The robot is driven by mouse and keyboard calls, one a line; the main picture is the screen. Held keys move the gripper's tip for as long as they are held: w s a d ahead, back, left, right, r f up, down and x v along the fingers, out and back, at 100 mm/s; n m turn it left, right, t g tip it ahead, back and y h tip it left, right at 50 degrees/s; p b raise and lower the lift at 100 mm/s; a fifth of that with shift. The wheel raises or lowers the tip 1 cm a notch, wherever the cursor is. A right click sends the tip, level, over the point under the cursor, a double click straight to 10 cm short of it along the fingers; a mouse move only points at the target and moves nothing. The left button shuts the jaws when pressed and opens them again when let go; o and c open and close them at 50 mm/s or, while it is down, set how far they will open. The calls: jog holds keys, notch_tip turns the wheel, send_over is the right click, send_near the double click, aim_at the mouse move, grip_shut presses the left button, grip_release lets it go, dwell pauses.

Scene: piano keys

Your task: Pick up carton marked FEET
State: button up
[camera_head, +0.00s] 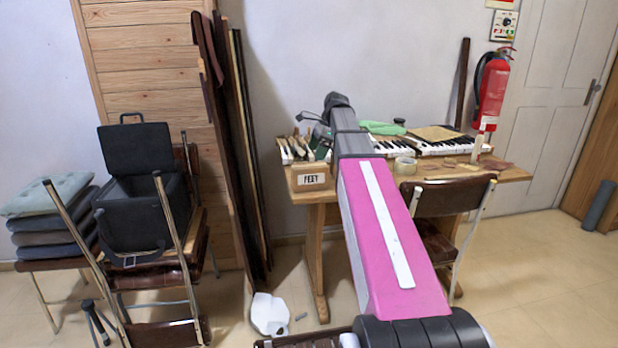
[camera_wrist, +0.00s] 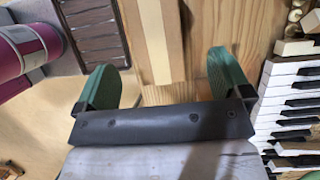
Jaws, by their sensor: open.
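The carton marked FEET (camera_head: 312,179) is a tan box with a white label on its front. It is at the front left of the wooden table in the head view. My gripper (camera_head: 320,146) is just behind and above it, partly hidden by my magenta arm. In the wrist view, my gripper (camera_wrist: 164,66) is open, its two green fingers spread apart with nothing clamped. A tan surface with a pale strip lies beyond and between the fingers; I cannot tell for sure whether it is the carton's top.
Piano keys (camera_head: 393,147) lie across the table, with loose key pieces (camera_head: 293,150) at its left end. A tape roll (camera_head: 405,166) and a green cloth (camera_head: 382,128) are to the right. A chair (camera_head: 447,203) stands at the table's front; stacked chairs and a black case (camera_head: 140,205) are left.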

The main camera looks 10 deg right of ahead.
aim_at(310, 165)
jog(key=x, duration=0.3)
jog(key=shift+s+a+f, duration=0.1)
jog(key=shift+a+f, duration=0.05)
jog(key=shift+f, duration=0.2)
jog(key=x, duration=0.4)
jog(key=shift+s+a, duration=0.15)
jog(key=shift+s, duration=0.1)
jog(key=shift+a+f, duration=0.15)
jog(key=shift+f, duration=0.2)
jog(key=shift+f, duration=0.25)
jog(key=c, duration=1.1)
